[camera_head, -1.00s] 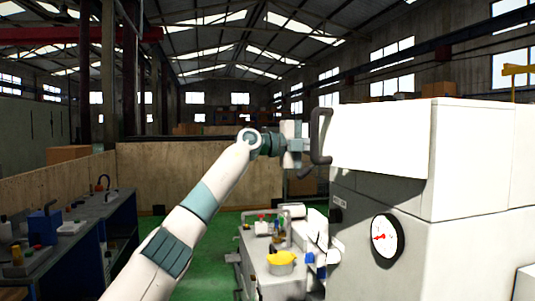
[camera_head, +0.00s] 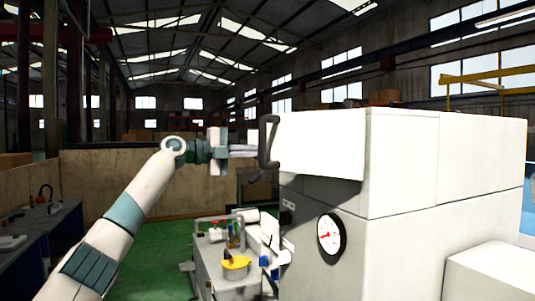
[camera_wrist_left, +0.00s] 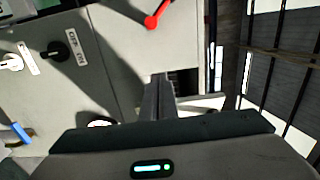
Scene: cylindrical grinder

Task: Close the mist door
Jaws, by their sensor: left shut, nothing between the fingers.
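The mist door appears to be the white panel (camera_head: 325,145) on the upper part of the grinder in the head view. A dark bar handle (camera_head: 268,142) stands upright at its left edge. My left gripper (camera_head: 254,151) comes in from the left, level with the handle. Its fingers are shut, with their tips at or just beside the handle; I cannot tell whether they touch it. In the left wrist view the shut fingers (camera_wrist_left: 158,97) point toward a grey machine panel (camera_wrist_left: 110,60). My right gripper is not in view.
The white machine body (camera_head: 390,240) with a round gauge (camera_head: 331,234) fills the right side. Below my left gripper stands a bench (camera_head: 215,255) with a yellow-topped container (camera_head: 236,264). A red lever (camera_wrist_left: 155,20) shows in the wrist view. Green floor lies open at left.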

